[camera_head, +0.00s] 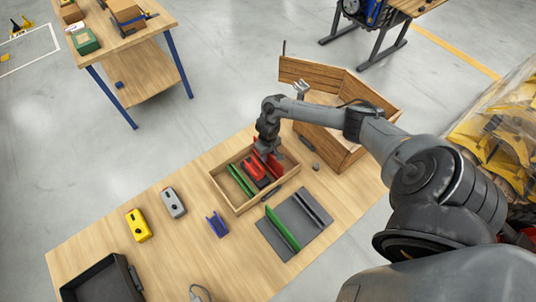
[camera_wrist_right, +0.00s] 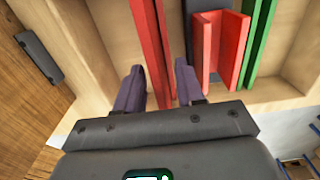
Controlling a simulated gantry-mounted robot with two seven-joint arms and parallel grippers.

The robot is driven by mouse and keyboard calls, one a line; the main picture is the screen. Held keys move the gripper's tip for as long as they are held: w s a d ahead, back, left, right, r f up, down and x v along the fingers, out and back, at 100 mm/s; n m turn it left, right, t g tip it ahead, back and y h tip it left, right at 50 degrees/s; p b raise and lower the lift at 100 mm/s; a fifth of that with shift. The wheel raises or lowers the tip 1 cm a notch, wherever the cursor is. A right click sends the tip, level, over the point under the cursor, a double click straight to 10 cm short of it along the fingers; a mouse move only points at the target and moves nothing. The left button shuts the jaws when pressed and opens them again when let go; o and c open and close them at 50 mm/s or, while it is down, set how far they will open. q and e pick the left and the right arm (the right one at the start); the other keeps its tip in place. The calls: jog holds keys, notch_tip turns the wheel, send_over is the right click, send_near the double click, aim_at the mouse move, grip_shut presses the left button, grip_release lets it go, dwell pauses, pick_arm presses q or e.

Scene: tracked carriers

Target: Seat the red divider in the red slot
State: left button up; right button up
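The red divider (camera_wrist_right: 150,45) is a long thin red strip in the wooden tray. In the head view the red divider (camera_head: 273,163) stands near the tray's right wall. The red slot (camera_wrist_right: 219,50), a U-shaped red channel, lies to its right in the wrist view and appears apart from it; the red slot (camera_head: 256,168) also shows in the head view. My right gripper (camera_wrist_right: 159,84) is open, its two fingers on either side of the divider's near end, with a gap by the left finger. It reaches down into the tray (camera_head: 240,210) in the head view. My left gripper is out of view.
A green strip (camera_head: 240,181) lies in the tray. A grey board (camera_head: 302,236) with a green divider (camera_head: 283,228) is in front. A blue channel (camera_head: 217,224), yellow box (camera_head: 138,225) and grey box (camera_head: 172,202) sit left. An open wooden crate (camera_head: 345,92) stands behind.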

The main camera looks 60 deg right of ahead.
notch_tip(320, 180, up, 11)
jog(key=shift+f+p, duration=0.2)
jog(key=shift+p, duration=0.75)
jog(key=w+a+f+n+t+y, duration=0.15)
jog(key=a+n+t, duration=0.45)
jog(key=a, duration=1.7)
jog(key=s+a+r+n, duration=0.1)
jog(key=s+a+r, duration=0.3)
jog(key=a, duration=0.1)
jog(key=s+d+r+g, duration=0.1)
jog(key=s+r, duration=0.2)
jog(key=s, duration=0.2)
jog(key=s+d+r+g+h, duration=0.1)
jog(key=s+r, duration=0.2)
jog(key=s, duration=0.3)
jog(key=shift+r, duration=0.25)
jog(key=shift+w, duration=0.1)
